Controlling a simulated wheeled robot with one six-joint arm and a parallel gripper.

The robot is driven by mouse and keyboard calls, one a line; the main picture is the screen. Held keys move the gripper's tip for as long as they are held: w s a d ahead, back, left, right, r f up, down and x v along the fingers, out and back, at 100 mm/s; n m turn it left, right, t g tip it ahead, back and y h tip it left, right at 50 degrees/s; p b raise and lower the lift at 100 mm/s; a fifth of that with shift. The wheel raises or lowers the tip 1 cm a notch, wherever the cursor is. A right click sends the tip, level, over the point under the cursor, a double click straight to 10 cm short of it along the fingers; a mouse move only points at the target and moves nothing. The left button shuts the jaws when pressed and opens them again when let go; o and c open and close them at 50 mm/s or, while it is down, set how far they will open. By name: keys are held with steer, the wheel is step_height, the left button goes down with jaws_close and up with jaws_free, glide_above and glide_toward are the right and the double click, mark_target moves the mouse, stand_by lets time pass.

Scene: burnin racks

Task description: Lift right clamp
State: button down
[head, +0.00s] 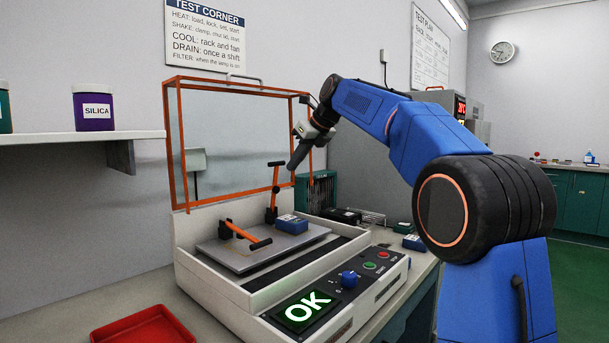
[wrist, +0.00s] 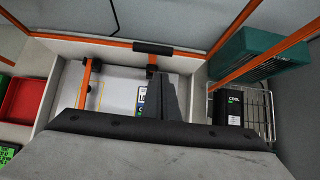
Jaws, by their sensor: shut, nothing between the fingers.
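The right clamp (head: 274,190) is orange with a black crossbar handle and stands upright at the back of the shaker plate (head: 290,242). Its handle shows in the wrist view (wrist: 153,48). The left clamp (head: 240,234) lies low across the plate, and it also shows in the wrist view (wrist: 85,84). A blue pack (head: 291,224) sits on the plate near the right clamp's foot, partly hidden in the wrist view. My gripper (head: 293,165) is shut and empty, just right of the raised handle in the head view, apparently apart from it. Its dark fingers (wrist: 168,90) show in the wrist view.
An orange-framed clear guard (head: 181,150) stands open behind the plate. The control panel with an OK display (head: 302,307) is in front. A red tray (head: 143,326) lies at front left. A wire rack (wrist: 258,105) and green unit (wrist: 258,58) stand to the right.

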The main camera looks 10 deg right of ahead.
steer(key=w+a, duration=0.1)
steer(key=w+a+r, duration=0.1)
steer(key=w, duration=0.1)
steer(key=w+a+r, duration=0.1)
steer(key=shift+w+a, duration=0.2)
steer(key=shift+w, duration=0.15)
steer(key=shift+w+a+f, duration=0.3)
steer(key=v, duration=1.7)
steer(key=shift+d, duration=0.1)
